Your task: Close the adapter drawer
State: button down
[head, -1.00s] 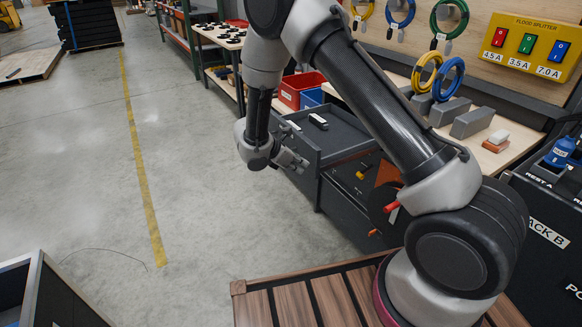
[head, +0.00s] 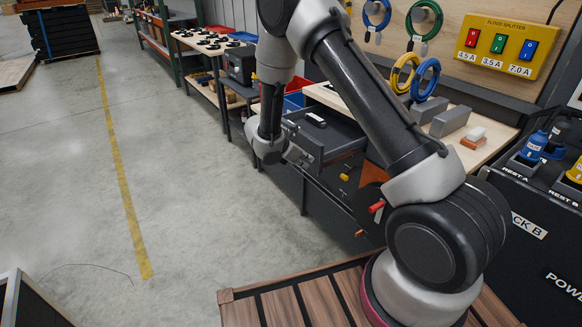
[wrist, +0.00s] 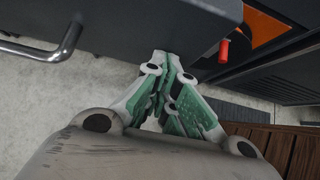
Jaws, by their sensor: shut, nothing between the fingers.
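The grey adapter drawer (head: 307,145) stands partly open under the bench top in the head view. A small black and white adapter (head: 315,119) lies inside it. My gripper (head: 303,157) is shut and empty at the drawer's front panel. In the wrist view the shut fingertips (wrist: 168,58) meet the dark front panel (wrist: 130,22) near its lower edge; whether they touch it is hard to tell. The bar handle (wrist: 60,45) is to the left of the fingers, apart from them.
The wooden bench top (head: 350,107) is above the drawer. Below it is a dark compartment with small yellow parts (head: 344,177). A red-handled part (head: 376,206) sticks out near my arm. Open concrete floor (head: 190,220) lies to the left.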

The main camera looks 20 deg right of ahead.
jog(key=w+d, duration=0.2)
jog(key=d, duration=0.5)
jog(key=w+d, duration=0.3)
jog(key=d, duration=0.5)
jog(key=w+d, duration=0.2)
jog(key=d, duration=0.5)
jog(key=shift+w+d, duration=0.2)
jog(key=shift+d, duration=0.15)
jog(key=shift+d+r, duration=0.1)
jog(key=shift+d, duration=0.1)
jog(key=shift+w, duration=0.1)
jog(key=shift+a, duration=0.2)
jog(key=a, duration=0.1)
jog(key=s+a, duration=0.1)
jog(key=a, duration=0.1)
jog(key=a+r, duration=0.1)
jog(key=shift+s+a, duration=0.3)
jog(key=shift+a, duration=0.05)
jog(key=v, duration=0.8)
jog(key=shift+a, duration=0.25)
